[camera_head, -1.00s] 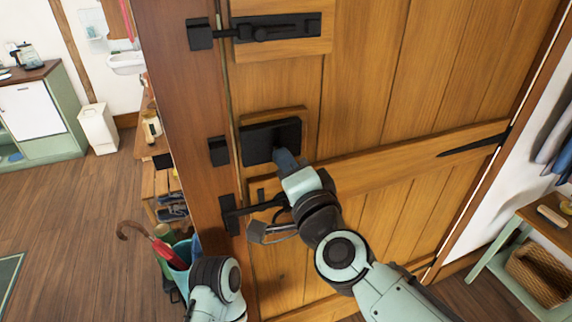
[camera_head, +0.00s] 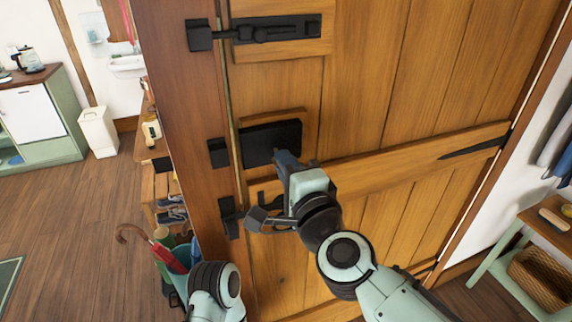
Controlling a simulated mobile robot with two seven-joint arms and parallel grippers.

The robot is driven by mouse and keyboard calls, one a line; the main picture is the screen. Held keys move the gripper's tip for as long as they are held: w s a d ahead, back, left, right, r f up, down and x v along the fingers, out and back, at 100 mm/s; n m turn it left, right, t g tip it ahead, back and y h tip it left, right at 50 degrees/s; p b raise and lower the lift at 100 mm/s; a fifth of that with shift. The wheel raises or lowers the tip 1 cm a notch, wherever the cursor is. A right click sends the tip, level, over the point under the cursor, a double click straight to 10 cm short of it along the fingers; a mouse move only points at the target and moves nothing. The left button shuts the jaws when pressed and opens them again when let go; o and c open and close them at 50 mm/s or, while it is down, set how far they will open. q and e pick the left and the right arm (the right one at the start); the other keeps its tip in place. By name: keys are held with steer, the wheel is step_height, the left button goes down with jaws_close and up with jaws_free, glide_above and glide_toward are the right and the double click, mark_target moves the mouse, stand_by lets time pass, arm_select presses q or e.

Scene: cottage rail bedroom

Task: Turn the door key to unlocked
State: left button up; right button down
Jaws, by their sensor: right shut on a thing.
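The wooden door (camera_head: 362,75) fills the middle of the view. A black lock box (camera_head: 262,138) is fixed to it at mid-height, with a black keeper (camera_head: 218,152) on the frame to its left. My right gripper (camera_head: 281,158) is at the lower right of the lock box, its fingers against or close to its face. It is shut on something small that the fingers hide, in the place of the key. The key itself does not show clearly. My left arm shows at the bottom, but its gripper is not in view.
A black sliding bolt (camera_head: 275,27) is above the lock, and a black latch (camera_head: 262,217) is just below my right gripper. An umbrella (camera_head: 165,255) stands in a bucket at left. A green side table (camera_head: 545,222) with a basket is at right.

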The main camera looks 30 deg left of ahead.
steer(key=c, duration=1.3)
jaws_free()
steer(key=b+v, duration=0.2)
steer(key=v, duration=1.1)
steer(key=shift+d, duration=0.2)
